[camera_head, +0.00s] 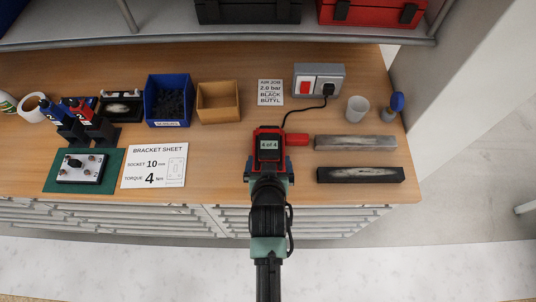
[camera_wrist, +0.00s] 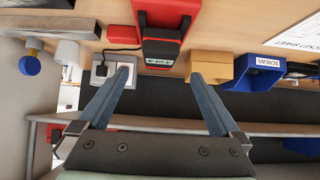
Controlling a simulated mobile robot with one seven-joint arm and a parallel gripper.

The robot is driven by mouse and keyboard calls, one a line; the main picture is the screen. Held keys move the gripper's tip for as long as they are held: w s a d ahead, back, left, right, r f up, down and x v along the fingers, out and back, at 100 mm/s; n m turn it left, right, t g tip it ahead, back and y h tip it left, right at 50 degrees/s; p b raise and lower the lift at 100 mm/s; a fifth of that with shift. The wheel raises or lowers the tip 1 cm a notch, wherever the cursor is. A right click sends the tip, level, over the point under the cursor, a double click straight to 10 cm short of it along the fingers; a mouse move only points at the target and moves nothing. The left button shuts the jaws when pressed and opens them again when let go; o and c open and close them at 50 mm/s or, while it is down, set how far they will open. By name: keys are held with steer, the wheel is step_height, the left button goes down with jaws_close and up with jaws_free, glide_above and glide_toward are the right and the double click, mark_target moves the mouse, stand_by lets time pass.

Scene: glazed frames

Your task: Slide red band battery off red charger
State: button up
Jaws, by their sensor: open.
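The red charger (camera_head: 297,139) sits on the wooden bench just beyond my gripper (camera_head: 268,174). My wrist hides part of the charger in the head view.
A grey power box (camera_head: 318,79) with a cord stands behind right. A whetstone-like dark bar (camera_head: 360,175) and a grey bar (camera_head: 355,142) lie right. A blue bin (camera_head: 168,98), cardboard box (camera_head: 218,102) and two tools with blue and red tops (camera_head: 85,115) stand left.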

mark_target(269, 148)
steer(key=b+x, duration=0.9)
steer(key=x, duration=0.1)
steer(key=shift+s+f, duration=0.1)
steer(key=shift+f, duration=0.05)
steer(key=shift+b+x, duration=0.65)
steer(key=shift+x, duration=0.15)
steer(key=c, duration=1.3)
steer(key=shift+r, duration=0.2)
